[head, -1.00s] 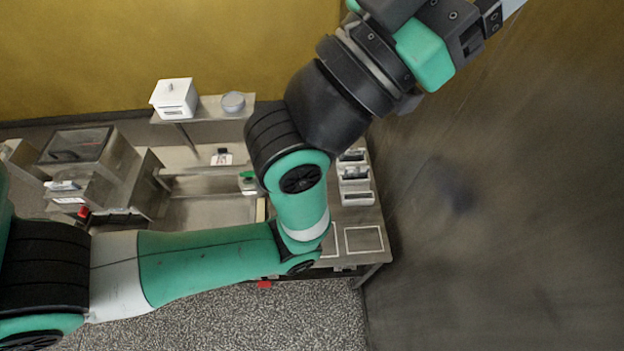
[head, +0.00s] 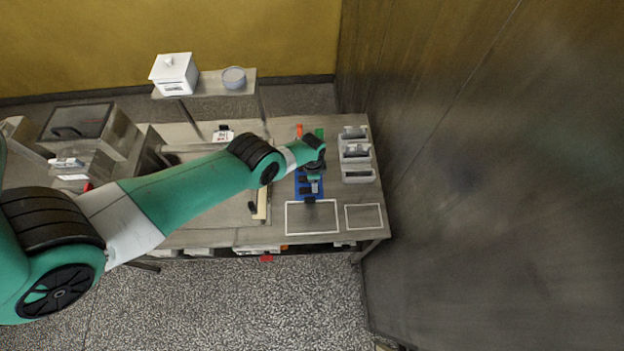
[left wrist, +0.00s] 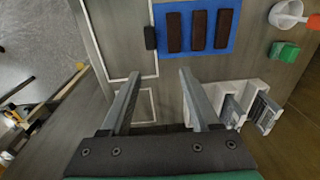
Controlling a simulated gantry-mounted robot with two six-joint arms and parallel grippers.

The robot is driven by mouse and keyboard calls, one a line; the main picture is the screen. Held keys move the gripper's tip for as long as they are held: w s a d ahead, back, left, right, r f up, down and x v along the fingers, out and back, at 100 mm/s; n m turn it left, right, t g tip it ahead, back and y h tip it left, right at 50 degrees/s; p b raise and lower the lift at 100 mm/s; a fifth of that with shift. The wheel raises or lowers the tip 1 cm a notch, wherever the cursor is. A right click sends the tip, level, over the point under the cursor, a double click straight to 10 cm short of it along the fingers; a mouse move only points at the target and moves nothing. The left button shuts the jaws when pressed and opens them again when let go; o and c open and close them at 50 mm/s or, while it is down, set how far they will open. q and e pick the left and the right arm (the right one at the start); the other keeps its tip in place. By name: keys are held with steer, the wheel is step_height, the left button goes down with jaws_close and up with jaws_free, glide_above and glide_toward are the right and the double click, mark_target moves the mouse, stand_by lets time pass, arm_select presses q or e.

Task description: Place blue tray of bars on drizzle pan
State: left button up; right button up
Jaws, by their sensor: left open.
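The blue tray (head: 298,184) lies on the table between the metal frame and the white holder, partly hidden by my left arm. In the left wrist view the blue tray (left wrist: 186,32) carries three dark brown bars (left wrist: 198,30), side by side. A small dark block (left wrist: 150,38) sits at its edge. My left gripper (left wrist: 160,72) is open and empty, with its fingers apart and the tray beyond their tips. It also shows over the tray in the head view (head: 314,184). I cannot tell for sure which surface is the drizzle pan. My right gripper is not in view.
A white compartment holder (head: 356,155) stands right of the tray. White outlined rectangles (head: 311,216) mark the table's front. A green block (left wrist: 285,52) and a white cup (left wrist: 287,14) are near the tray. A raised shelf (head: 208,88) holds a white box (head: 174,74). A wall rises at right.

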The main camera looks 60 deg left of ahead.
arm_select(q)
steer(key=s+f, duration=0.1)
steer(key=s, duration=0.2)
steer(key=b, duration=0.7)
glide_above(310, 199)
steer(key=shift+g, duration=0.4)
steer(key=f, duration=0.6)
steer(key=shift+s+f, duration=0.2)
steer(key=shift+f, duration=0.2)
step_height(310, 199, down, 5)
steer(key=b, duration=0.5)
steer(key=shift+w+a+f, duration=0.1)
steer(key=shift+w, duration=0.05)
jaws_close()
